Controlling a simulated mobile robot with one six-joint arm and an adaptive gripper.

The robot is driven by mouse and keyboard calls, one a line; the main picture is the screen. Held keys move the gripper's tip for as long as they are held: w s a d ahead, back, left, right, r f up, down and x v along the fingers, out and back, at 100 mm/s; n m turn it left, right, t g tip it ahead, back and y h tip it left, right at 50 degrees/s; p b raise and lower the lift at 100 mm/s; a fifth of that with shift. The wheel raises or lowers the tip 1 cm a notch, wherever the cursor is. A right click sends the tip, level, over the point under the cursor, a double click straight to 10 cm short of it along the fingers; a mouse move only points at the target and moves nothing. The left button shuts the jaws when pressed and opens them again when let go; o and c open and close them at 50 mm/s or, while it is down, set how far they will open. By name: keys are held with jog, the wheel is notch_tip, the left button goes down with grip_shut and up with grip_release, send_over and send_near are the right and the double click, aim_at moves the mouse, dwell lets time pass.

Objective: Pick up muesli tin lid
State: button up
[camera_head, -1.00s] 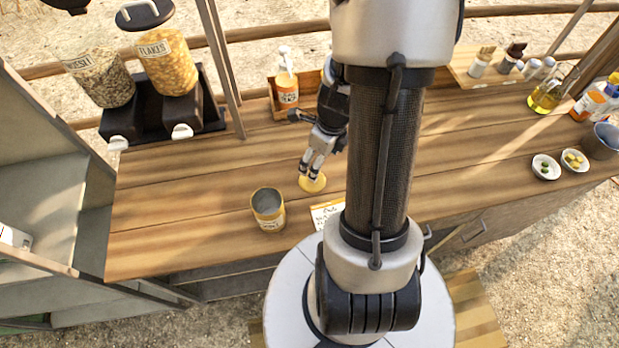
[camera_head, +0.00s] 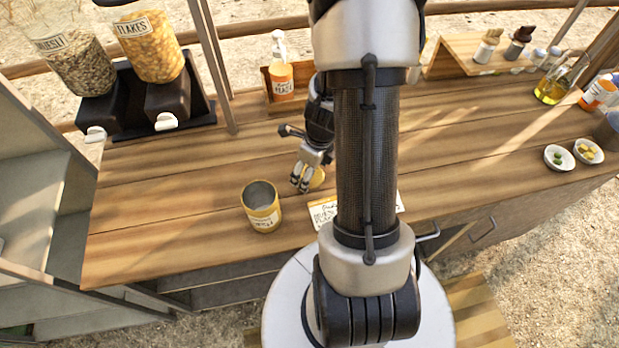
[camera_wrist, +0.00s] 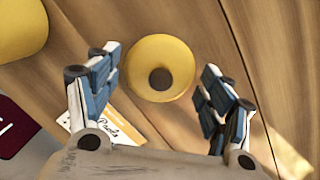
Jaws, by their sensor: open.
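The muesli tin lid is a round yellow disc with a dark knob at its centre. It lies on the wooden counter in the wrist view (camera_wrist: 178,62), between and just beyond my open fingertips. In the head view the lid (camera_head: 318,178) is partly hidden by my gripper (camera_head: 300,182), which is low over it. My gripper (camera_wrist: 158,85) is open and empty, with a finger on each side of the lid. The open yellow muesli tin (camera_head: 262,212) stands upright to the left of the lid, and its side shows in the wrist view (camera_wrist: 20,28).
A white card (camera_head: 325,212) lies near the counter's front edge, by the tin. Two cereal dispensers (camera_head: 150,50) stand at the back left. A pump bottle (camera_head: 281,75) stands behind my gripper. Small bowls (camera_head: 560,158) sit at the right. The counter left of the tin is clear.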

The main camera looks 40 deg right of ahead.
jog(key=shift+r, duration=0.1)
jog(key=c, duration=1.1)
jog(key=shift+c, duration=0.2)
